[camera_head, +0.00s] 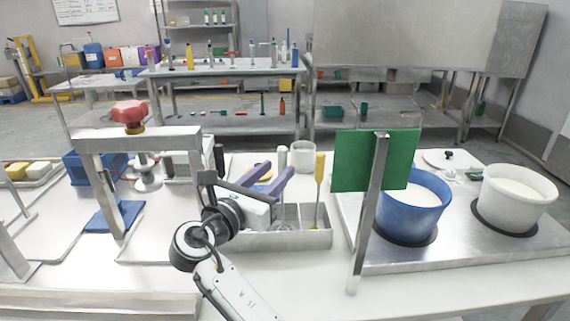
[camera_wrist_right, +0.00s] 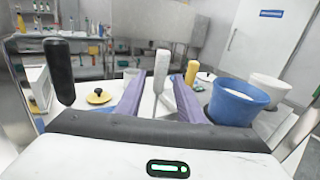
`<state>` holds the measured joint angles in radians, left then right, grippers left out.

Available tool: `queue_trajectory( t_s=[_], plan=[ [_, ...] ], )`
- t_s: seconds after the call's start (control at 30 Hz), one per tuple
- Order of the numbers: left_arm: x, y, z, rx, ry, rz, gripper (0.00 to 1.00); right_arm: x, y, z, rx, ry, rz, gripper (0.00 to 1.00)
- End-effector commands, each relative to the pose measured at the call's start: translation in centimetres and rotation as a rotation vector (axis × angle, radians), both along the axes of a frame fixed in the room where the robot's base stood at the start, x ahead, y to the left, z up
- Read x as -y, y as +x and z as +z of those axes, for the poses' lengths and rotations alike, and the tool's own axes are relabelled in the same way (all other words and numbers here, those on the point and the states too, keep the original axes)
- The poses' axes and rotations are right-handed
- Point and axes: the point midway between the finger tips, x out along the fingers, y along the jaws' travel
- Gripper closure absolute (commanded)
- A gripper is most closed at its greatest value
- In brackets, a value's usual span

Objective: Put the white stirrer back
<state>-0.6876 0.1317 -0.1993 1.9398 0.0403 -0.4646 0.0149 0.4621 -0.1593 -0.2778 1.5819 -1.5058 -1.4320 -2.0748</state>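The white stirrer (camera_head: 282,158) stands about upright at the grey compartment holder (camera_head: 285,240). Its lower part is hidden behind my gripper in the head view. My right gripper (camera_head: 277,172) has two purple fingers, spread apart, over the holder. In the right wrist view the white stirrer (camera_wrist_right: 162,65) shows between the open fingers (camera_wrist_right: 158,80), with a gap on both sides. I cannot tell which compartment it stands in. A yellow-handled tool (camera_head: 319,170) stands in the holder, right of the white one. My left gripper is not in view.
A black-handled tool (camera_head: 219,157) stands to the left. To the right are a green panel (camera_head: 350,160) on a metal post, a blue pot (camera_head: 412,215) and a white pot (camera_head: 516,200) with white contents. A red-knobbed press frame (camera_head: 130,140) stands at left.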

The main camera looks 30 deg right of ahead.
Motion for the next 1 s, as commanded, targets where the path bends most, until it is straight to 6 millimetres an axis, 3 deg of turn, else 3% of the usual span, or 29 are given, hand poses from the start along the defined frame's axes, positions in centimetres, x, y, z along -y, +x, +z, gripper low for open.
queue_trajectory(
  t_s=[0.1, 0.3, 1.0],
  plan=[
    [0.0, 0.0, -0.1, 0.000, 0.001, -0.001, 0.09, -2.1, -1.1, 0.0, 0.000, 0.001, 0.002, 0.65],
    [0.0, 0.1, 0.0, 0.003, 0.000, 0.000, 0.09, -4.0, -2.1, 0.0, -0.001, 0.000, 0.000, 0.65],
    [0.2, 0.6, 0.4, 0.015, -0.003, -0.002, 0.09, -4.4, -2.3, 0.0, 0.000, 0.000, -0.001, 0.65]
  ],
)
